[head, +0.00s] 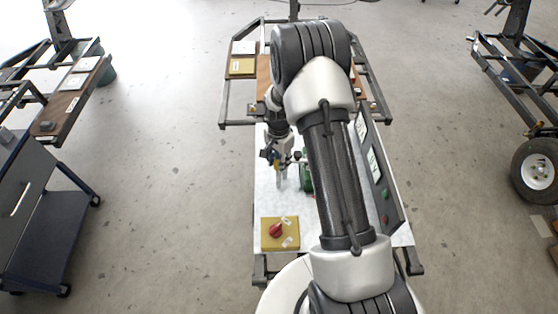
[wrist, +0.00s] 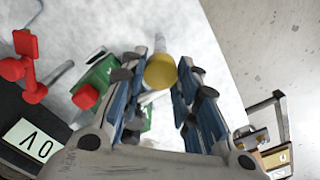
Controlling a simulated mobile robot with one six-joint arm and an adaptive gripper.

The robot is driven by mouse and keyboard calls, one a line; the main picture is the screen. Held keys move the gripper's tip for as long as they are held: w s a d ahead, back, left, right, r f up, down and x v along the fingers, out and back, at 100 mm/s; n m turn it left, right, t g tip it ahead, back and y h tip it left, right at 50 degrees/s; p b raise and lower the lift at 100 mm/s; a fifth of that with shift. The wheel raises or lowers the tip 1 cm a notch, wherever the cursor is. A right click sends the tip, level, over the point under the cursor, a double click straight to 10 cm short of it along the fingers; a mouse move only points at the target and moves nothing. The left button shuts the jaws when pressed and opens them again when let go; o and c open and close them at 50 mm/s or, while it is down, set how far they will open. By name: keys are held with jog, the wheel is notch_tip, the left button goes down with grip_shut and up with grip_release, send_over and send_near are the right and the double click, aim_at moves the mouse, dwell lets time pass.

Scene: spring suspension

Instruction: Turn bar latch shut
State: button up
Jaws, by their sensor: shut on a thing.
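My gripper (wrist: 159,66) is shut on a round yellow knob (wrist: 160,72), which sits between the blue fingers near their tips in the wrist view. A short grey rod (wrist: 160,42) shows just beyond the knob. I take the knob to be the bar latch's handle; the rest of the latch is hidden by the fingers. In the head view my gripper (head: 279,157) is low over the white table top (head: 267,197), left of a green block (head: 306,179). The knob cannot be made out there.
The green block (wrist: 97,80) and a red-handled clamp (wrist: 28,60) lie left of my fingers in the wrist view. A yellow board with a red knob (head: 276,230) sits near the table's front. A dark panel (head: 376,165) lines the right side.

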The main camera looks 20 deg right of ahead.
jog(key=o, duration=1.1)
jog(key=shift+c, duration=0.2)
jog(key=shift+r, duration=0.1)
notch_tip(320, 180, up, 12)
dwell(0.3)
